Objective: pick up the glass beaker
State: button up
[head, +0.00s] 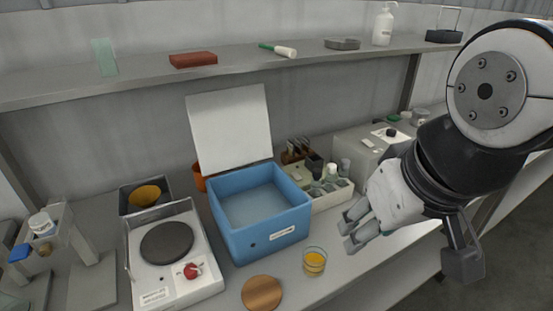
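The glass beaker (314,262) is a small clear vessel with yellow-orange liquid in its lower part. It stands upright on the grey bench, right of a round wooden disc and in front of the blue box. My gripper (348,232) is above and to the right of the beaker, apart from it. Its grey fingers point down and left. The gap between the fingertips is too small to judge, and I see nothing held between them.
The blue open box (262,212) stands behind the beaker. The wooden disc (262,293) lies close on its left, with a hot plate (172,262) further left. A white tray of bottles (330,198) is behind. A shelf (240,62) runs above. Some bench right of the beaker is bare.

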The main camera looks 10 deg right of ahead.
aim_at(316, 253)
jog(key=j+u, duration=0.15)
jog(key=j, duration=0.75)
jog(key=i+j+u, duration=0.15)
jog(key=j, duration=0.7)
